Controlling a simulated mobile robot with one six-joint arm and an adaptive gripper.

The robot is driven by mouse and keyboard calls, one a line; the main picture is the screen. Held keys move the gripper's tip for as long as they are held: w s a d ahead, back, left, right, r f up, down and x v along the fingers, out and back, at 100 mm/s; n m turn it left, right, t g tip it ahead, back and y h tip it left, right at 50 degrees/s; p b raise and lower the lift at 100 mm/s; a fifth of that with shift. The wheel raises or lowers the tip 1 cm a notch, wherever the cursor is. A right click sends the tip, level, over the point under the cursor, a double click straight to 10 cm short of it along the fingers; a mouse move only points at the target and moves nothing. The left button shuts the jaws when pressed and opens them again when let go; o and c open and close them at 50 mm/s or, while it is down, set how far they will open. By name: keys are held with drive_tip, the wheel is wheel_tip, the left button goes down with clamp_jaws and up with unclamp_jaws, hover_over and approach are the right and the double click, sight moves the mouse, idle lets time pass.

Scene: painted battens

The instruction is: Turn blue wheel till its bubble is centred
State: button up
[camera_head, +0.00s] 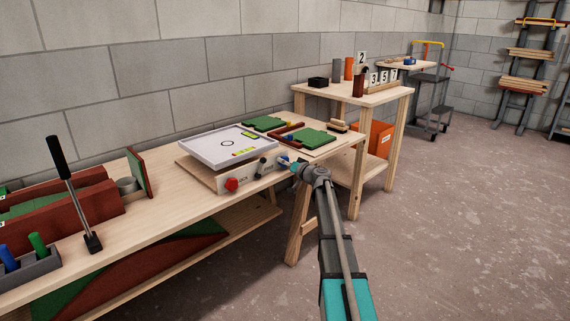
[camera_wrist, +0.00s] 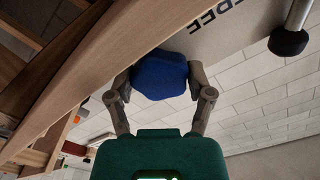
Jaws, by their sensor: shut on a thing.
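The blue wheel (camera_wrist: 160,80) sits between the two fingers of my gripper (camera_wrist: 165,77) in the wrist view, with a finger against each side. In the head view the blue wheel (camera_head: 284,160) is at the right end of the wooden base's front, partly hidden by my gripper (camera_head: 295,166). A white levelling plate (camera_head: 208,149) with a dark ring mark lies on the base (camera_head: 205,176). Yellow-green vials (camera_head: 243,153) show on the plate; their bubbles are too small to read.
A red wheel (camera_head: 231,185) and a dark wheel (camera_head: 262,167) are on the same front. Green panels (camera_head: 313,139) lie to the right on the bench (camera_head: 150,222). A black-handled lever (camera_head: 62,160) stands at left. A second table (camera_head: 325,97) is behind; floor at right is open.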

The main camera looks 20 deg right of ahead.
drive_tip(key=shift+w, duration=0.1)
drive_tip(key=o, duration=1.1)
drive_tip(key=v, duration=1.2)
